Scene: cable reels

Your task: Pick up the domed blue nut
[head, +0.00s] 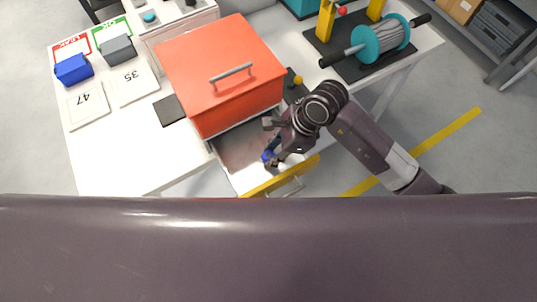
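A small blue thing (267,156), which looks like the domed blue nut, shows in the open drawer (232,150) below the orange-red box. It is small and partly covered by my gripper, so its dome is not clear. My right gripper (273,146) reaches into the drawer from the right, right at the blue thing. Its fingertips are small and dark here, and I cannot tell whether they are open or shut, or touch it. My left gripper is not in view.
A white object (291,161) lies near the yellow drawer front (300,174). A cable reel (380,41) stands at the upper right.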

